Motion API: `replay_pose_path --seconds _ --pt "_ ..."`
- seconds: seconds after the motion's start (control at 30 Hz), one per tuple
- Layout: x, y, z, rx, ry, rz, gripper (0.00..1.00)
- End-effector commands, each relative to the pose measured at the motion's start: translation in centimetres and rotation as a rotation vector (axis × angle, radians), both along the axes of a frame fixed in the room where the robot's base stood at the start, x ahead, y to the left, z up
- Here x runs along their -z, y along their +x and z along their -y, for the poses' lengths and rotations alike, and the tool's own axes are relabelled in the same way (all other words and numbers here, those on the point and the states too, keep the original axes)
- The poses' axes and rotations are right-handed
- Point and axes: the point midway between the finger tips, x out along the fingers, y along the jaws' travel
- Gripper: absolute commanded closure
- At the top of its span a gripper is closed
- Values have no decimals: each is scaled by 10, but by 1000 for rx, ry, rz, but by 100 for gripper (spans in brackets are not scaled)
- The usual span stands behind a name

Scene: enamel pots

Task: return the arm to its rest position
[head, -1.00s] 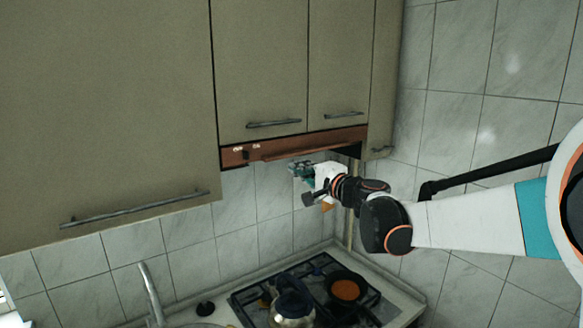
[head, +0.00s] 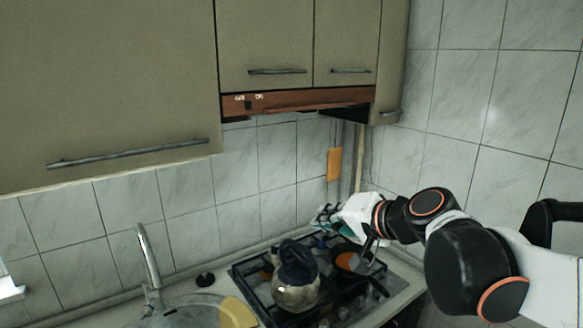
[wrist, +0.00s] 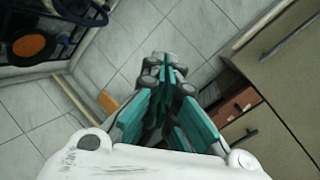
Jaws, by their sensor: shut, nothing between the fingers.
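My gripper (head: 327,214) has teal fingers and a white body. In the head view it is in front of the tiled wall, above the back of the stove, at the end of my arm coming from the right. In the wrist view its fingers (wrist: 166,78) lie together, pointing toward the tiles, with nothing between them. My arm is bent, with its dark joints at the right of the head view.
A kettle (head: 296,289) and a dark pan with an orange inside (head: 344,262) stand on the stove (head: 262,303) below my gripper. An orange board (head: 334,164) hangs on the wall. The hood (head: 290,101) and cabinets (head: 268,45) are above. A sink tap (head: 149,262) stands left.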

Motion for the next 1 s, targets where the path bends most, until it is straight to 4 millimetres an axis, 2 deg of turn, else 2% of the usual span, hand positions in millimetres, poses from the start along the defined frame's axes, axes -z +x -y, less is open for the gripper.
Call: replay_pose_path --seconds 0.03,0.17,0.3,0.4,0.5,0.6,0.7,1.0 --pt "37 -22 5 -14 -77 -12 100" --pt "102 -71 25 -46 -282 -46 100" --pt "173 -122 54 -75 -504 -91 100" --pt "218 -154 77 -88 -651 -124 100" --pt "251 -179 98 -96 -772 -152 100" --pt "272 -196 114 -100 -857 -172 100" --pt "282 -205 123 -101 -903 -185 100" --pt "284 -207 126 -102 -918 -189 100"
